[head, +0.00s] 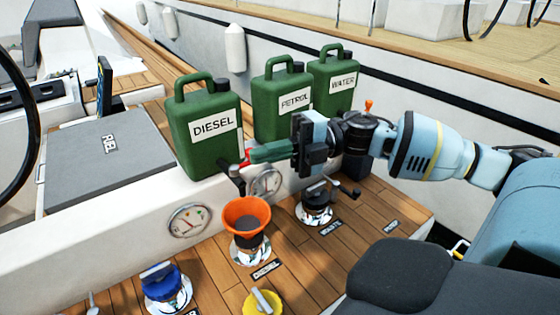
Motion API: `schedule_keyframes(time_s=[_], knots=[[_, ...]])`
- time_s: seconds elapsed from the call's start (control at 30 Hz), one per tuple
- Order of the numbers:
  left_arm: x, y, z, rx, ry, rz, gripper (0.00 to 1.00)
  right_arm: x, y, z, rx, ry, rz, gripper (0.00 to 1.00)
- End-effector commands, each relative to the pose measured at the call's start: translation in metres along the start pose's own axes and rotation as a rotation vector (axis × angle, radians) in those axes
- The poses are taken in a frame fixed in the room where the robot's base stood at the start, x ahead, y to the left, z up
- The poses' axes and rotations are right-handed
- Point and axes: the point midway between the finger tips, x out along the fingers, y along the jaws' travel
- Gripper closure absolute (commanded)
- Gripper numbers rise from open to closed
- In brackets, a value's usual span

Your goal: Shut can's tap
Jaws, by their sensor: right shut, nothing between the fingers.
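The green diesel can (205,150) stands upright on the white ledge, its label facing me. A small red tap lever (245,159) shows at its lower right, above a dark spout (236,180) that points towards the orange funnel (245,213). My right gripper (256,156) is shut and empty, its fingers reaching left from the wrist. Their tips are at or beside the red lever; I cannot tell if they touch it. They partly hide the tap, so its setting is unclear. My left gripper is out of view.
Green petrol (283,105) and water (333,85) cans stand behind my gripper. The funnel sits in a deck filler. A winch-like fitting with a black handle (320,192), a blue cap (160,278) and a yellow cap (262,303) rise from the teak deck.

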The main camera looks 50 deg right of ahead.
Motion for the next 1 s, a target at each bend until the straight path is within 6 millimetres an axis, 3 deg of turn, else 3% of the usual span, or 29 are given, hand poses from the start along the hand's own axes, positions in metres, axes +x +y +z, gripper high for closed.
schedule_keyframes(time_s=[0.37,1.0], knots=[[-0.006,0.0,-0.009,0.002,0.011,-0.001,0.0,0.006,0.001,-0.03,0.001,0.002,-0.001,1.0],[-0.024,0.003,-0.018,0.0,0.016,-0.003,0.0,0.021,0.003,-0.1,0.001,0.003,0.0,1.0]])
